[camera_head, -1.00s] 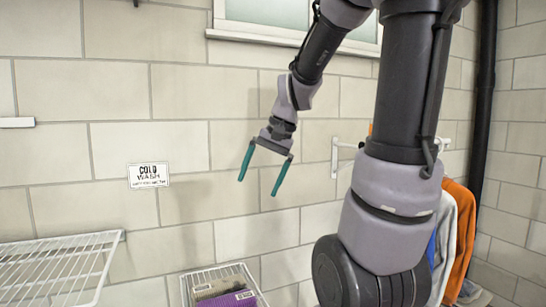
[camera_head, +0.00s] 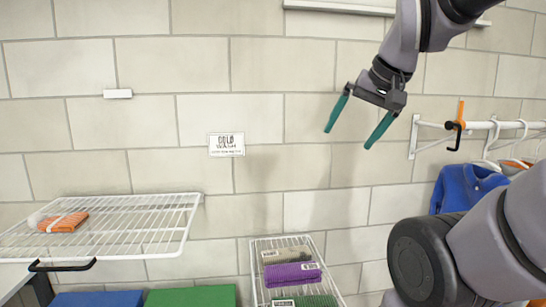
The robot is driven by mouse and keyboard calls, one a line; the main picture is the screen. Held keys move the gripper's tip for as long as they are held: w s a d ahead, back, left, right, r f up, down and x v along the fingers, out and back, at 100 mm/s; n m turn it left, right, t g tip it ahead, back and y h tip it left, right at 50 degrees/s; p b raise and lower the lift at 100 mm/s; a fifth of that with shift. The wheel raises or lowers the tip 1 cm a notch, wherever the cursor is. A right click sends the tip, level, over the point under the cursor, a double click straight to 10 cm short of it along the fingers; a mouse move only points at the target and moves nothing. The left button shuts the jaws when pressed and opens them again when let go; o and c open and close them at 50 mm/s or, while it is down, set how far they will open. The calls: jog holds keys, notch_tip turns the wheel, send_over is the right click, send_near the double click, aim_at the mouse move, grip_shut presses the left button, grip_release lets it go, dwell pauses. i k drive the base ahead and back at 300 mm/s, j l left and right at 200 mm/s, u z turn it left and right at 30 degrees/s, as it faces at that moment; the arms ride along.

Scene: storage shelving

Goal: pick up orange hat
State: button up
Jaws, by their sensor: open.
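My gripper (camera_head: 350,138) is open and empty in the upper right, its two green fingers pointing down in front of the tiled wall. A folded-looking orange item (camera_head: 66,222) lies on the white wire shelf (camera_head: 150,222) at the far left, with a small pale thing at its left end. A narrow orange piece (camera_head: 460,111) shows by the dark hook on the wall rail at right. I cannot tell which of these orange things is the hat. My gripper is well apart from both.
A wire basket (camera_head: 258,270) holds folded brown, purple and green cloths. Blue (camera_head: 98,299) and green (camera_head: 190,297) boxes or lids sit below the shelf. A blue garment (camera_head: 462,187) hangs from the rail (camera_head: 490,125) at right.

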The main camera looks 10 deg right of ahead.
aim_at(65, 224)
jog(key=u, duration=1.5)
jog(key=k+z, duration=0.2)
jog(key=k, duration=0.5)
jog(key=i+j+z, duration=0.1)
jog(key=z, duration=0.35)
jog(key=j+z, duration=0.15)
jog(key=z, duration=0.25)
jog(key=j+z, duration=0.2)
jog(key=z, duration=0.25)
jog(key=j, duration=1)
jog(key=i+j, duration=0.15)
jog(key=j, duration=1.8)
jog(key=i+j, duration=0.15)
jog(key=j, duration=1.8)
jog(key=i, duration=0.05)
